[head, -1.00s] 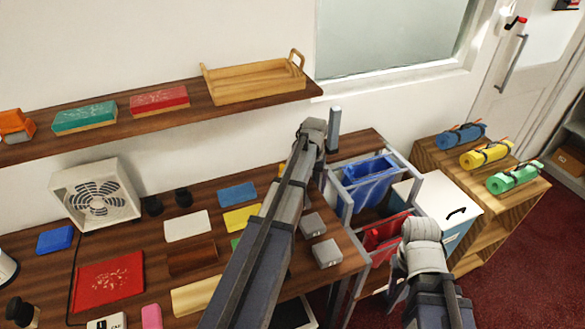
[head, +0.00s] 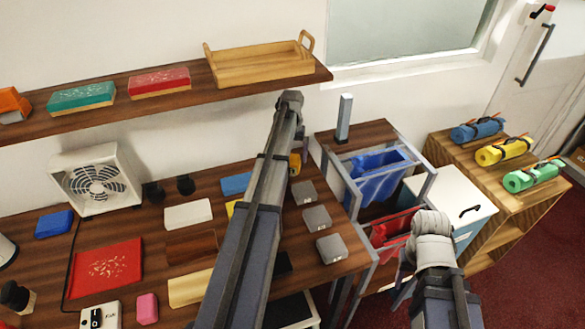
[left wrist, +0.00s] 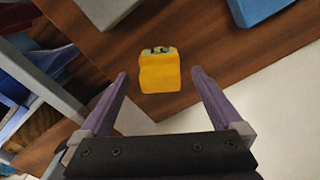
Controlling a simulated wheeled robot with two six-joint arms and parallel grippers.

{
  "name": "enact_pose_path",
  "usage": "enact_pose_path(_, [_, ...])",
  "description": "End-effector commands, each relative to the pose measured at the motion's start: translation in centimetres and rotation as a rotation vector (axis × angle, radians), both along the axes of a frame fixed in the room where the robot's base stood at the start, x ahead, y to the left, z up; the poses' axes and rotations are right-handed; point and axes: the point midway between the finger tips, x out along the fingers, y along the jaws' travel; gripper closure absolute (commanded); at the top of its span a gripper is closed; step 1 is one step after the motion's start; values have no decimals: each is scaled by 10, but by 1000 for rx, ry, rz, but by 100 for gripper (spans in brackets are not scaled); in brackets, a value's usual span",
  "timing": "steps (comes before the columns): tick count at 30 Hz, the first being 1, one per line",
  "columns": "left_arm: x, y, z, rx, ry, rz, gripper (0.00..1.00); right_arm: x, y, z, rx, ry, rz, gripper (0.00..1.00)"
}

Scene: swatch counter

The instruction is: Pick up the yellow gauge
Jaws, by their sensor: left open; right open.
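The yellow gauge (left wrist: 160,76) is a small yellow block with a dark, patterned end, on the brown wooden counter. In the left wrist view it lies between the two fingers of my left gripper (left wrist: 160,90), with a gap on each side. The fingers are apart and hold nothing. In the head view the gauge (head: 295,164) shows only in part beside my left forearm, near the counter's back right. My left fingers are mostly hidden there. My right arm ends above the area right of the counter; its fingers are hidden.
Several grey blocks (head: 317,218) sit right of my left arm. A blue swatch (head: 236,184) and white swatch (head: 188,214) lie left of it. A shelf (head: 150,104) hangs above. Right of the counter stand a rack with a blue bin (head: 375,175) and a white-topped cabinet (head: 450,190).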

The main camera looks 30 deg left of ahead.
Motion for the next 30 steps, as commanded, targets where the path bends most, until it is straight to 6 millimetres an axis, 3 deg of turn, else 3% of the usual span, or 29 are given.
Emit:
enact_pose_path(5, [1, 0, -8, 0, 0, 0, 0, 0, 0, -8, 0, 0, 0, 50])
enact_pose_path(16, [5, 2, -51, 0, 0, -1, 0, 0, 0, -50, 0, 0, 0, 50])
enact_pose_path(25, [5, 2, -51, 0, 0, -1, 0, 0, 0, -51, 0, 0, 0, 50])
enact_pose_path(30, [5, 2, -51, 0, 0, -1, 18, 0, 0, -51, 0, 0, 0, 50])
